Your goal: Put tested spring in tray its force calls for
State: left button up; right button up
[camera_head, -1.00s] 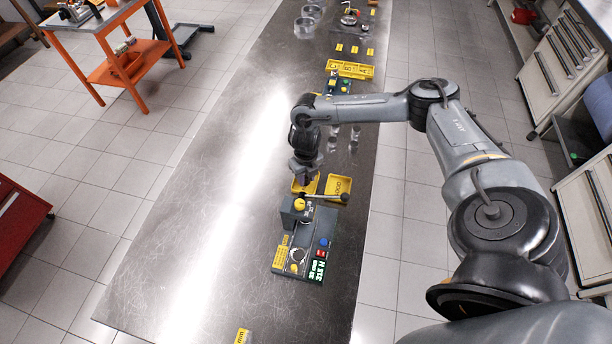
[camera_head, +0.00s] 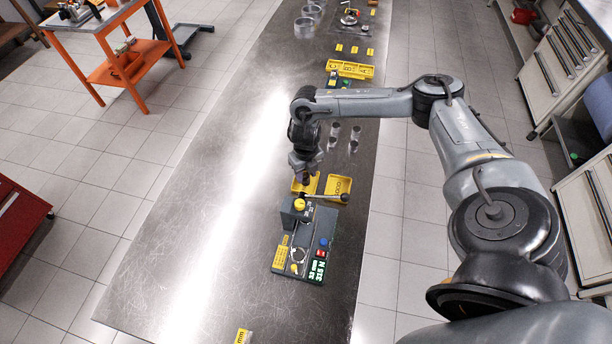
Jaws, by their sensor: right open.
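My right gripper (camera_head: 303,179) points down at the left one of two yellow trays and is open; its fingertips are small and partly blurred against the tray. The left yellow tray (camera_head: 311,187) is partly hidden by the gripper. The right yellow tray (camera_head: 339,190) carries dark lettering and looks empty. The grey spring tester (camera_head: 316,240) stands just in front of the trays, with a yellow knob, a lever, a dial and a lit green display too small to read surely. I cannot make out the tested spring. My left gripper is not in view.
Several small metal cylinders (camera_head: 334,131) stand on the bench behind the trays. A long yellow divided tray (camera_head: 350,69) lies farther back. A yellow label (camera_head: 243,336) lies near the front. The bench's left side (camera_head: 200,220) is clear.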

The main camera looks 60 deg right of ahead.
notch_tip(320, 180, up, 10)
jog(key=p, duration=0.2)
jog(key=shift+f, duration=0.1)
dwell(0.3)
